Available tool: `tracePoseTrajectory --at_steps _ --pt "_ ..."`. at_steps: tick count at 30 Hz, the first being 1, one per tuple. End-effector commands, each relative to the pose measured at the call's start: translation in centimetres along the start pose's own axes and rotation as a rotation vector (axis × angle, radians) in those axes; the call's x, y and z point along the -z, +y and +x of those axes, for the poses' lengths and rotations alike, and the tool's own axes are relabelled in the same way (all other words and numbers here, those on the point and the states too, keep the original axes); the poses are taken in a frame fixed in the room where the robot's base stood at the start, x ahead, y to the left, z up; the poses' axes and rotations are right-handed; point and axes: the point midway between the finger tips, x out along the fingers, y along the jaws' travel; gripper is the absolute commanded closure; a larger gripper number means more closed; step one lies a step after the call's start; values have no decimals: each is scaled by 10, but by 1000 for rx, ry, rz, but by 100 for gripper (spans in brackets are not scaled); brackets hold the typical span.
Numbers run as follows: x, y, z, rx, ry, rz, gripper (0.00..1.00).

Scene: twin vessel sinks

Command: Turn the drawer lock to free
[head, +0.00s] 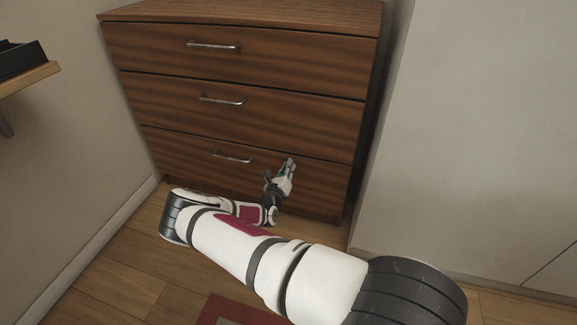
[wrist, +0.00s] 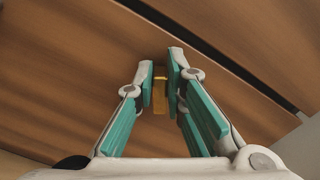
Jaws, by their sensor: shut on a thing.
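The wooden drawer unit (head: 232,68) has three drawers, each with a metal bar handle. The bottom drawer (head: 180,148) looks closed. My gripper (head: 290,163) is at the right part of the bottom drawer's front in the head view. In the wrist view, a small brass-coloured lock piece (wrist: 160,92) sits between the fingertips of my gripper (wrist: 161,78), against the wood. The fingers are shut on it. In the head view the gripper hides the lock. Its markings, if any, cannot be read.
The bottom drawer's handle (head: 232,157) is to the left of my gripper. A pale wall or cabinet side (head: 470,120) stands close on the right. A wooden shelf (head: 28,78) with a black tray juts out at the left. A red-edged rug (head: 235,310) lies on the floor.

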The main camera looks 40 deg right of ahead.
Motion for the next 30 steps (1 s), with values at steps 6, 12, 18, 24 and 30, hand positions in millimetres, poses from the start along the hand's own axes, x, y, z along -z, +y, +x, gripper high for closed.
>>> tracePoseTrajectory --at_steps 6,12,18,24,30 --pt "2 5 -1 -2 2 -205 100" --pt "3 9 -1 -3 1 -395 100" --pt "6 12 -1 -2 2 -584 100" --pt "8 15 0 -3 2 -762 100" --pt "10 16 -1 -3 2 -904 100"
